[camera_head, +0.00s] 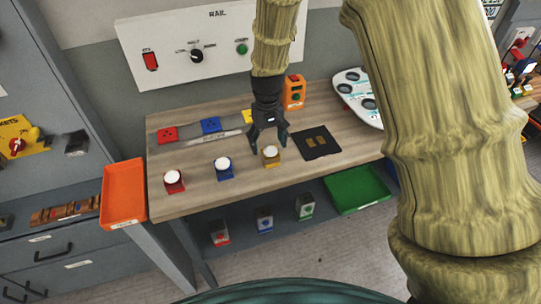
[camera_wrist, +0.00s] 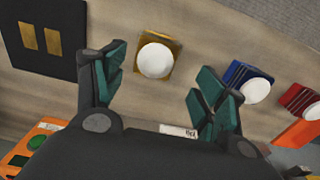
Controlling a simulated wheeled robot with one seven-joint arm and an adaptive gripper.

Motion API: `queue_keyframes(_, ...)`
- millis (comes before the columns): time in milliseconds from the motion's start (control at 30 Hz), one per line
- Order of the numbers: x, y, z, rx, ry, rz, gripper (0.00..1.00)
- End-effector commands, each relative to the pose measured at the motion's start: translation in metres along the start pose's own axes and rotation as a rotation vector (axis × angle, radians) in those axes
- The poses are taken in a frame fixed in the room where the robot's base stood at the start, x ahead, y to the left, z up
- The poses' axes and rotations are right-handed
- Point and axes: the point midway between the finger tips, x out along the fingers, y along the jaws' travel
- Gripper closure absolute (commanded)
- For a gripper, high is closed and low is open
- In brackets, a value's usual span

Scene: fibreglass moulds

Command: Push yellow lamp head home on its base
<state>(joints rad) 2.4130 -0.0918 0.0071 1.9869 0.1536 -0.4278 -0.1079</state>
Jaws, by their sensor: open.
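The yellow lamp head (camera_head: 270,160), a yellow block with a white dome, stands on the wooden bench. It also shows in the wrist view (camera_wrist: 155,60), centred between my fingers. A yellow piece that looks like its base (camera_head: 247,117) sits on the grey strip behind, partly hidden by my gripper. My gripper (camera_head: 269,143) points down, open and empty, just above and behind the yellow head. In the wrist view its green-padded fingers are spread on either side of the head, with gaps. I cannot tell whether the fingertips reach down to its height.
Red (camera_head: 174,181) and blue (camera_head: 223,168) lamp heads stand to the left. Red (camera_head: 167,134) and blue (camera_head: 211,125) bases sit on the strip. A black pad (camera_head: 318,147) lies right, an orange box (camera_head: 293,92) behind. An orange tray (camera_head: 124,192) is left of the bench.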

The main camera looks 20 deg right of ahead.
Motion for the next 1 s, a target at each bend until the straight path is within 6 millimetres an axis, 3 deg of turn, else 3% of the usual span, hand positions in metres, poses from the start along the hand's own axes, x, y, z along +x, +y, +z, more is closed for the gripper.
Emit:
queue_keyframes(367,0.006,0.002,0.001,0.001,-0.003,0.000,0.29)
queue_keyframes(800,0.045,0.007,0.004,0.000,-0.002,-0.001,0.29)
queue_keyframes(1000,0.052,0.007,0.004,0.001,0.000,0.000,0.29)
